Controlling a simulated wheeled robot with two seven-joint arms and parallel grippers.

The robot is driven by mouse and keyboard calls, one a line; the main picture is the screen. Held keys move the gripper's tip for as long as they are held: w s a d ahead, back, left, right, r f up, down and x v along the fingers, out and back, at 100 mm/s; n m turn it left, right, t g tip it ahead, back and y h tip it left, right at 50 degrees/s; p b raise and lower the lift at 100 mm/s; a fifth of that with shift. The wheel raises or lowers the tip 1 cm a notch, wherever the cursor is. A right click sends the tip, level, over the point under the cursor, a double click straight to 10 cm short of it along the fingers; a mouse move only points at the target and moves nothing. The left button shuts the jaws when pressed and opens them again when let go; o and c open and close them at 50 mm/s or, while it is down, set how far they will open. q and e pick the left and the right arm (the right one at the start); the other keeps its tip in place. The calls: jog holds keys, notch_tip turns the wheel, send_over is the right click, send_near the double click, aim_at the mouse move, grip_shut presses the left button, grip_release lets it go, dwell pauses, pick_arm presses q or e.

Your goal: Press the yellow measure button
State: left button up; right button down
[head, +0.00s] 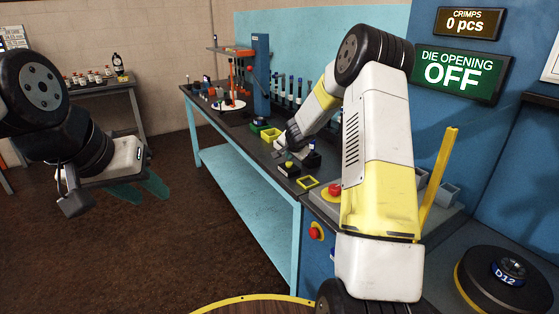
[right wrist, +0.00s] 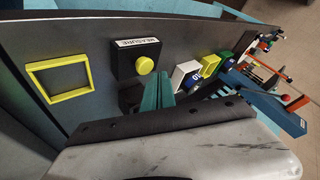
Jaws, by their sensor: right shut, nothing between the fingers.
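The yellow measure button (right wrist: 144,65) sits on a small black box (right wrist: 127,66) with a white MEASURE label in the right wrist view. In the head view the black box (head: 289,169) stands near the bench's front edge. My right gripper (right wrist: 158,90) is shut and empty, its teal fingers pointing to the bench just beside the button; I see no clear contact. In the head view the right gripper (head: 287,153) is small and partly hidden by its own wrist. My left gripper (head: 140,190) hangs over the floor, its teal fingers apart and empty.
A yellow square frame (right wrist: 60,77) lies on the bench beside the button box. White, yellow and green bins (right wrist: 208,66) stand on the other side. A red button (head: 334,190) is near the bench corner. Floor (head: 220,235) in front is clear.

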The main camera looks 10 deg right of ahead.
aim_at(289, 165)
jog(key=shift+f, duration=0.1)
dwell(0.7)
jog(key=shift+f, duration=0.35)
jog(key=shift+f, duration=0.45)
dwell(0.8)
jog(key=shift+r, duration=0.9)
jog(key=shift+a+r, duration=0.1)
jog(key=shift+r, duration=2.4)
jog(key=shift+r, duration=0.1)
